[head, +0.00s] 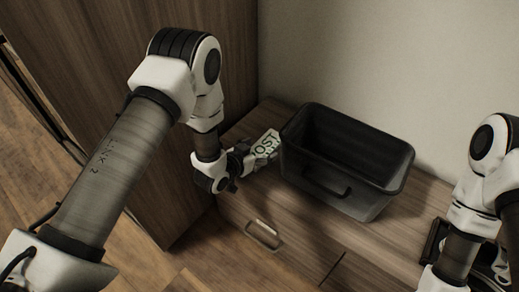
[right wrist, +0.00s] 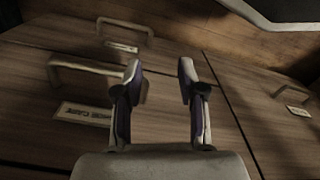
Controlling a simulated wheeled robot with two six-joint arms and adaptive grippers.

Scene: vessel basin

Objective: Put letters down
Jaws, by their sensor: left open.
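The letters (head: 266,145), a pale green and white piece with dark print reading something like "OST", lie on the wooden cabinet top, left of the black bin. My left gripper (head: 243,162) is open right beside the letters' near left end. I cannot tell whether its fingers touch them. My right gripper (right wrist: 160,90) is open, with nothing between its fingers in the right wrist view.
A black open bin (head: 371,185) with a front handle stands on the cabinet top (head: 412,212). A tall wooden cabinet (head: 105,35) stands at the left. Drawer handles (head: 263,236) stick out in front.

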